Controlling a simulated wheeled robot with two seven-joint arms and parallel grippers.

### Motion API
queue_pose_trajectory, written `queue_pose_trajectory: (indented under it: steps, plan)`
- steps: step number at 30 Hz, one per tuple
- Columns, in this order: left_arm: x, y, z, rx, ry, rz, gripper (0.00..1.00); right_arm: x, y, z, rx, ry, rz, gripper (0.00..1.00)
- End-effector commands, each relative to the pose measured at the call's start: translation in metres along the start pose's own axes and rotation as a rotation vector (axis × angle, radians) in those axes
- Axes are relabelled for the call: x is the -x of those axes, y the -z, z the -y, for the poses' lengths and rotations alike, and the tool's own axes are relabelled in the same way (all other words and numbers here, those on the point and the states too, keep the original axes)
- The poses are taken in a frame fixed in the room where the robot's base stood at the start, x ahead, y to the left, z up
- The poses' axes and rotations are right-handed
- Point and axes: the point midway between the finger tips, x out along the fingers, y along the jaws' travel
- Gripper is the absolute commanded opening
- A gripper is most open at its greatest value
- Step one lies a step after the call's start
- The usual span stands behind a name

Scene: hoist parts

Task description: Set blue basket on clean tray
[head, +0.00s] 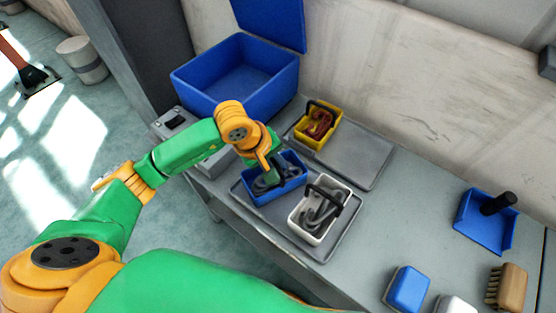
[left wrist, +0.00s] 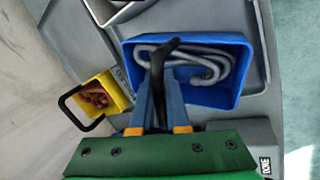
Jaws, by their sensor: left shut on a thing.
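The blue basket (head: 287,188) holds grey curved metal parts and sits at or just above the left end of the near grey tray (head: 318,252); I cannot tell if it touches. My left gripper (head: 267,170) comes from above and is shut on the basket's black handle. In the left wrist view, the fingers (left wrist: 162,98) close on that handle, with the blue basket (left wrist: 235,92) around it. The far grey tray (head: 365,158) carries a yellow basket (head: 303,137) at its left end; its right part is bare. My right gripper is out of view.
A white basket (head: 304,224) with grey hooks stands on the near tray, close beside the blue basket. A large open blue bin (head: 205,96) is behind left. The bench between is clear.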

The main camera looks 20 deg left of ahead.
Motion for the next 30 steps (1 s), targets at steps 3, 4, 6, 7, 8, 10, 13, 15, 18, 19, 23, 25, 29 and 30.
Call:
queue_pose_trajectory:
  steps: [3, 4, 6, 7, 8, 10, 13, 15, 18, 19, 23, 25, 29, 30]
  plan:
    - [0.0, 0.0, 0.0, 0.0, 0.0, 0.0, 0.32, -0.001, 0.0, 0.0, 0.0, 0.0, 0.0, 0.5]
    - [0.0, 0.0, 0.0, 0.0, 0.0, 0.0, 0.4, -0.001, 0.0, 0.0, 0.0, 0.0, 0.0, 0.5]
    - [0.0, 0.0, 0.0, 0.001, 0.0, 0.0, 0.43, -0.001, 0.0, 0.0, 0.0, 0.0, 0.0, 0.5]
    - [0.0, 0.0, 0.0, 0.001, 0.0, 0.0, 0.43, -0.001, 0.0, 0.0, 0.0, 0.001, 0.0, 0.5]
    - [0.0, 0.0, 0.0, 0.001, 0.0, 0.0, 0.43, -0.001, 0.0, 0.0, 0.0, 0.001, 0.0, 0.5]
    - [0.0, 0.0, 0.0, 0.001, 0.0, 0.0, 0.43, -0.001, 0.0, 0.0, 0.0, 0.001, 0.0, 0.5]
    - [0.001, 0.0, 0.0, 0.001, -0.001, 0.0, 0.43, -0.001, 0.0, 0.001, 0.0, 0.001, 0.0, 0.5]
    - [0.007, 0.001, -0.001, 0.001, -0.004, -0.001, 0.43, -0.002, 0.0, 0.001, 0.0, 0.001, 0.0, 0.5]
    - [0.029, 0.002, -0.001, -0.001, -0.005, -0.005, 0.43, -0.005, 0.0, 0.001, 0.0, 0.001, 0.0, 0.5]
    - [0.038, 0.002, -0.001, -0.001, -0.006, -0.006, 0.43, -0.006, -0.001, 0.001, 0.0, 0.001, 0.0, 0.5]
    - [0.076, 0.002, -0.001, 0.0, -0.006, -0.005, 0.43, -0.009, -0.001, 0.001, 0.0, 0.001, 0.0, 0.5]
    - [0.093, 0.001, 0.0, -0.001, -0.005, -0.006, 0.43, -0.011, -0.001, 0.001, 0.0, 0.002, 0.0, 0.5]
    - [0.114, 0.001, -0.001, 0.001, -0.003, -0.002, 0.43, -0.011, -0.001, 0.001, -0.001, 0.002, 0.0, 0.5]
    - [0.117, 0.001, 0.0, 0.001, -0.003, -0.002, 0.43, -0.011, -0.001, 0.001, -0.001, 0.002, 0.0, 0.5]
